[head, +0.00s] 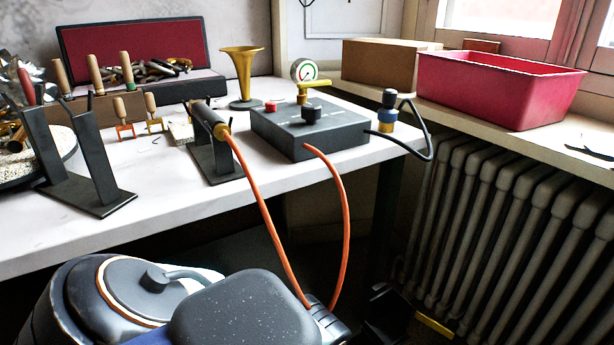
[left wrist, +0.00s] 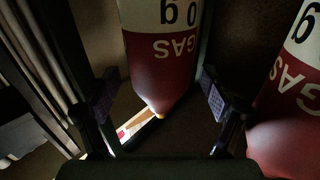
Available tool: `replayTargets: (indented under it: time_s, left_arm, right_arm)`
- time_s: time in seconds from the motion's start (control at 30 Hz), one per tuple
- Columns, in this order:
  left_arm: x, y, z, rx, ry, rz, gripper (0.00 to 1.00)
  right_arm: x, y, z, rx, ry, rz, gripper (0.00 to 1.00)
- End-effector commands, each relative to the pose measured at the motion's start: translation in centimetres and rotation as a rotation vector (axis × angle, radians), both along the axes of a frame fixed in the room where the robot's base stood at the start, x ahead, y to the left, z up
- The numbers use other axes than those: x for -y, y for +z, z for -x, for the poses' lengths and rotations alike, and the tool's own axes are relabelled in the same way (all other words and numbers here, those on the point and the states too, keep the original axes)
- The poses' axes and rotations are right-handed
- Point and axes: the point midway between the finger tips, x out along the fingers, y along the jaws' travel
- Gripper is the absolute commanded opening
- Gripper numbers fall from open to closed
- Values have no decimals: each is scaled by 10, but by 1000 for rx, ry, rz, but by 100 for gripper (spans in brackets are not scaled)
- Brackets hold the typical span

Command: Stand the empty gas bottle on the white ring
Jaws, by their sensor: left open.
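In the left wrist view a red gas bottle (left wrist: 162,68) with a white label band hangs into the picture upside down, its narrow end pointing down the picture. My left gripper (left wrist: 158,108) is open, with one finger on each side of this bottle. A gap shows on the left side; on the right the finger is close, and I cannot tell if it touches. A second red bottle (left wrist: 285,125) with the same lettering stands at the right edge, outside the fingers. I cannot tell which bottle is empty. I cannot make out the white ring. My right gripper is not in view.
The white workbench (head: 165,190) carries a grey control box (head: 310,128), a torch on a stand (head: 212,150) with an orange hose (head: 262,205), and a brass bell (head: 243,75). A radiator (head: 510,220) stands at the right, under a sill with a red bin (head: 490,90).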

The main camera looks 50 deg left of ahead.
Motion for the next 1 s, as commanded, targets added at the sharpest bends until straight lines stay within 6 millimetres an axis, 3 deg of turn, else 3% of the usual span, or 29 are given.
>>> replayTargets:
  time_s: [0.17,0.6,1.0]
  left_arm:
    - [12,3,11,-2,-2,2,83]
    - [72,3,72,-1,-2,1,83]
    - [85,3,85,1,0,-1,83]
  right_arm:
    - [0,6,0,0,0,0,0]
    - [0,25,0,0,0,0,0]
    - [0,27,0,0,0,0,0]
